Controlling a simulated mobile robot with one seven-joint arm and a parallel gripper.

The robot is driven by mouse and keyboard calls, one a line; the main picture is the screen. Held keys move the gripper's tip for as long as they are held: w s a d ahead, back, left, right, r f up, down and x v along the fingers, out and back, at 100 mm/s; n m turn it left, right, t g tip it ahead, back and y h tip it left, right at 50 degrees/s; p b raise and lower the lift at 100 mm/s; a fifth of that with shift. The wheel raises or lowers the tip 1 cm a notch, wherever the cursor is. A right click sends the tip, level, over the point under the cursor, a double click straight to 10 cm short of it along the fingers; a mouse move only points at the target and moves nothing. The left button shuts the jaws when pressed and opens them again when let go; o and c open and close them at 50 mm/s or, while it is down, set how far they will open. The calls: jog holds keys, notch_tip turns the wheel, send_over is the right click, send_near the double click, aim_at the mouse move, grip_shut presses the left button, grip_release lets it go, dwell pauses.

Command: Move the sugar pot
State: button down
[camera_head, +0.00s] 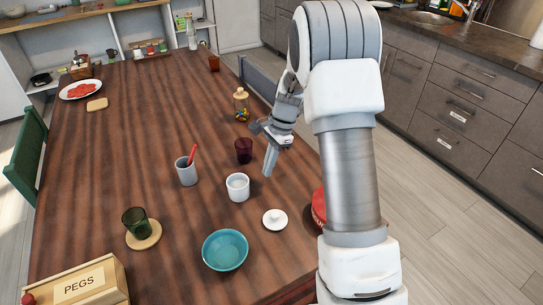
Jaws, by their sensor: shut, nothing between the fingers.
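A white pot (238,187), open at the top, stands upright on the wooden table; it looks like the sugar pot. A white lid with a knob (275,219) lies on the table to its right and nearer to me, apart from the pot. My gripper (268,174) points down just right of the white pot, shut and empty, apart from the pot in the picture. My arm hides part of the table's right side.
A dark red glass (244,150) stands close behind the pot. A grey cup with a red utensil (187,171) is to its left, a teal bowl (225,250) in front. A jar (241,105) stands farther back. The table's left middle is clear.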

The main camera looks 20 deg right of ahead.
jog(key=shift+x, duration=1.2)
jog(key=a, duration=0.2)
jog(key=shift+s+a+r+b, duration=0.25)
jog(key=shift+s+b, duration=0.05)
jog(key=shift+b, duration=0.1)
jog(key=shift+s+a, duration=0.15)
jog(key=shift+a, duration=0.5)
jog(key=s+a+p, duration=0.1)
jog(key=a, duration=0.4)
jog(key=s+a+p, duration=0.1)
jog(key=a+p, duration=0.1)
jog(key=a, duration=0.3)
jog(key=s+a+p, duration=0.1)
jog(key=a+p, duration=0.1)
jog(key=a, duration=0.3)
jog(key=shift+s+a, duration=0.3)
jog(key=shift+s, duration=0.1)
jog(key=shift+d, duration=0.1)
